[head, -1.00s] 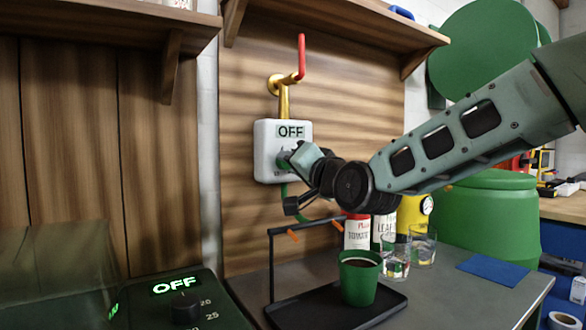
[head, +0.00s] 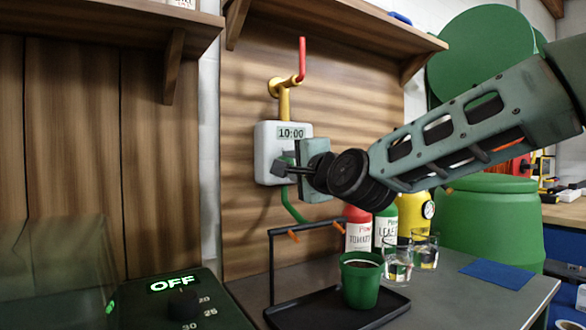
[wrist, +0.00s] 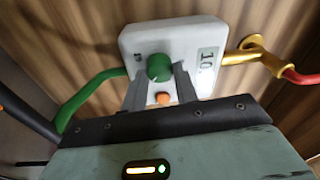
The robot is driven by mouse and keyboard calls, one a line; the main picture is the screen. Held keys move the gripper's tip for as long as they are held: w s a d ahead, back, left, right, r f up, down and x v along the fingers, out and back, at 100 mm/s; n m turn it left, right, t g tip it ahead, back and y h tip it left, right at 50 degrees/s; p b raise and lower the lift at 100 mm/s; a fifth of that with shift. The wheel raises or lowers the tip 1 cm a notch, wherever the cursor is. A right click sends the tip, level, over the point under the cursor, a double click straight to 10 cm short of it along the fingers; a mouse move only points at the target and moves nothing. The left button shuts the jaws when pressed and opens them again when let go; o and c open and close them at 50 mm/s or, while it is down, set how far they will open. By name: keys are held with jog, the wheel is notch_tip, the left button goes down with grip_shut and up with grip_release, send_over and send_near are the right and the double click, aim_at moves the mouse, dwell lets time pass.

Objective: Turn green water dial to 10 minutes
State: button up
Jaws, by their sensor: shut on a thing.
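The white water timer box (head: 268,139) is on the wooden wall, and its display (head: 291,133) reads 10:00. The green dial (wrist: 159,67) is on the box's front in the wrist view, where the display appears sideways and partly cut off. My gripper (wrist: 160,78) is at the dial, with one finger on each side of it, shut on it. In the head view my gripper (head: 284,167) covers most of the dial.
A yellow pipe (head: 284,100) with a red lever (head: 302,60) rises above the box. A green hose (head: 290,207) hangs below. A green pot (head: 361,281) stands on a black tray (head: 318,312), with glasses and bottles nearby. A shelf (head: 340,27) is overhead.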

jog(key=shift+f, duration=0.1)
dwell(0.4)
jog(key=o, duration=1)
jog(key=shift+s, duration=0.1)
jog(key=p+v, duration=0.1)
jog(key=v, duration=1.6)
jog(key=shift+s+p, duration=0.15)
jog(key=shift+p, duration=0.25)
jog(key=shift+d, duration=0.1)
